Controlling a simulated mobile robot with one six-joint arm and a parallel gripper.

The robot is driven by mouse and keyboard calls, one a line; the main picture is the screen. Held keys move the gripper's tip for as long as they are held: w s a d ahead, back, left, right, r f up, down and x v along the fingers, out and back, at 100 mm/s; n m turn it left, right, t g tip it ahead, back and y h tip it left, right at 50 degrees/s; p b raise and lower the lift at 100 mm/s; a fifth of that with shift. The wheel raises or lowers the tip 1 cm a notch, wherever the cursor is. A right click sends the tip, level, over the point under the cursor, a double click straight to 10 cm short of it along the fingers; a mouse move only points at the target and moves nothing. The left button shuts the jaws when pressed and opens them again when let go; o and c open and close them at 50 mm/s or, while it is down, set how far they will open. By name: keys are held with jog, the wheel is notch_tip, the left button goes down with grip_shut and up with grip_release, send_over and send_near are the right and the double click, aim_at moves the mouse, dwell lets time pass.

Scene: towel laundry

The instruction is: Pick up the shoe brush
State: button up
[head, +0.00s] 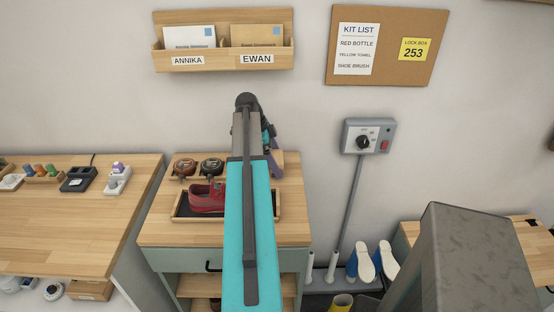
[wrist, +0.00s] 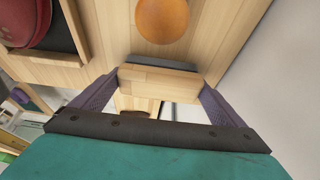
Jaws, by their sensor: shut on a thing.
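My gripper (wrist: 158,82) shows in the wrist view with its two purple fingers on either side of a pale wooden block, the shoe brush (wrist: 158,80). The fingers are shut on its two ends. In the head view my gripper (head: 276,160) is partly hidden behind my arm at the right side of the small wooden cabinet, and I cannot make out the brush there. Whether the brush touches a surface is unclear.
An orange round thing (wrist: 162,18) is near the brush. A wall control box (head: 369,136) is at right.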

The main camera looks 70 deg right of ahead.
aim_at(276, 158)
jog(key=shift+a+r+b, duration=0.15)
jog(key=shift+r+b, duration=0.25)
jog(key=shift+b, duration=0.05)
notch_tip(276, 158, up, 6)
jog(key=shift+b, duration=0.8)
jog(key=s+a+b, duration=0.1)
jog(key=s+a, duration=0.1)
jog(key=a, duration=0.4)
jog(key=s+a+b, duration=0.1)
jog(key=s+a, duration=0.1)
jog(key=a, duration=0.4)
jog(key=s+a+b, duration=0.1)
jog(key=s+a, duration=0.2)
jog(key=a, duration=0.3)
jog(key=shift+s+a+b, duration=0.1)
jog(key=shift+a+b, duration=0.05)
jog(key=shift+b, duration=0.15)
jog(key=o, duration=0.5)
jog(key=shift+c, duration=1.6)
jog(key=shift+r, duration=0.15)
